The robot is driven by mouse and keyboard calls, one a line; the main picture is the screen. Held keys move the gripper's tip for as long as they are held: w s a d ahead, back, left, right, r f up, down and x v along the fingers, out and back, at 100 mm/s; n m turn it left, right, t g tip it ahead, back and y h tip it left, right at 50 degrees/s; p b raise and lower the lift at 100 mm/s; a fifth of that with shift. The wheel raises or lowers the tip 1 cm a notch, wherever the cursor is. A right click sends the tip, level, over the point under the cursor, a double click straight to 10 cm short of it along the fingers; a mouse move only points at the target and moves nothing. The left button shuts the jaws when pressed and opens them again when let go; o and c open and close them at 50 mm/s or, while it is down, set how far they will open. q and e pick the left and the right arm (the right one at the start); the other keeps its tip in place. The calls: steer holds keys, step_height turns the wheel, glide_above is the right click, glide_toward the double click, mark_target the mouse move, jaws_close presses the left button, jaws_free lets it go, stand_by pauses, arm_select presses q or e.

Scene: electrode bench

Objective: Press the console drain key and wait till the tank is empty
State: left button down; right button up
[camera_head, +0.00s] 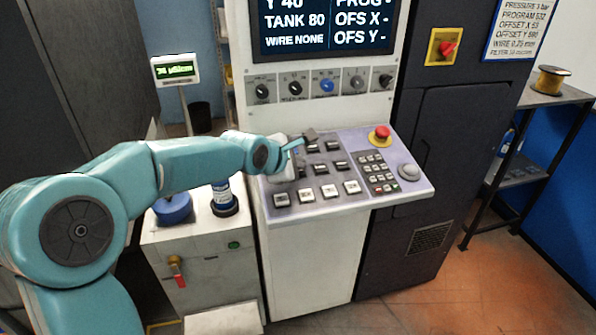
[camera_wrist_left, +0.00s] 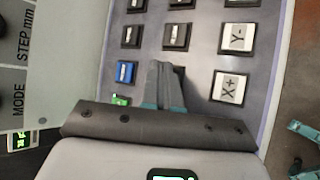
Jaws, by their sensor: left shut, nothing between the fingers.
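The console (camera_head: 400,205) has a sloped grey key panel with several black and white keys. Its screen (camera_head: 325,25) above shows "TANK 80". My left gripper (camera_head: 298,145) is over the left part of the key panel. In the left wrist view the left gripper (camera_wrist_left: 163,68) is shut and empty, with its fingertips over a dark key that they partly hide. Beside them are a blue key (camera_wrist_left: 126,71), a green key (camera_wrist_left: 121,100) and a white "X+" key (camera_wrist_left: 230,87). I cannot read which key is the drain key, nor tell whether the tips touch one. My right gripper is not in view.
A red emergency button (camera_head: 380,133) and a keypad (camera_head: 380,177) are on the panel's right. A row of knobs (camera_head: 326,86) is under the screen. A shelf (camera_head: 555,95) is at right.

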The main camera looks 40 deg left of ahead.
arm_select(q)
steer(key=shift+f+b, duration=0.4)
steer(key=shift+f, duration=0.05)
stand_by(0.3)
steer(key=shift+r, duration=0.1)
steer(key=shift+s+r+p, duration=0.1)
steer(key=shift+r+p, duration=0.25)
steer(key=shift+r, duration=0.4)
steer(key=r, duration=0.1)
steer(key=r+p, duration=0.1)
steer(key=r, duration=0.1)
steer(key=d+r+p, duration=0.1)
steer(key=r, duration=0.1)
steer(key=shift+s, duration=0.3)
steer(key=shift+a+f, duration=0.1)
stand_by(0.7)
